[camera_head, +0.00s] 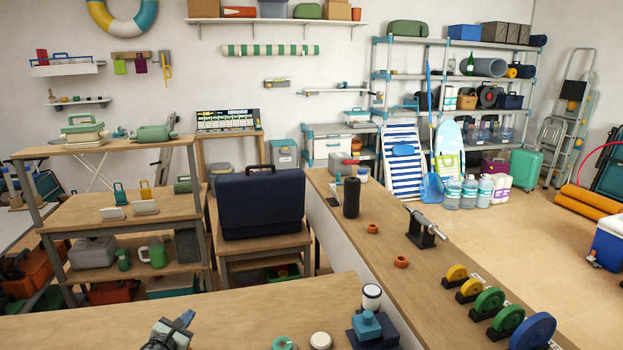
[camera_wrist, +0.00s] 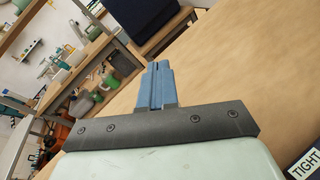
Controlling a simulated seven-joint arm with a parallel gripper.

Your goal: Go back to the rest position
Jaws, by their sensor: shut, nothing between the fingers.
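My gripper (camera_head: 184,320) shows at the bottom edge of the head view, left of centre, over the front wooden counter (camera_head: 240,303). In the wrist view its two blue fingers (camera_wrist: 157,84) are pressed together with nothing between them. They point over bare counter wood. Most of my arm is out of the head view.
On the counter, right of my gripper, are a green round item (camera_head: 283,343), a cream-topped item (camera_head: 320,340) and a blue block stack (camera_head: 366,328). A dark blue case (camera_head: 260,205) stands behind. A wooden shelf unit (camera_head: 120,212) stands left. The counter around my gripper is clear.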

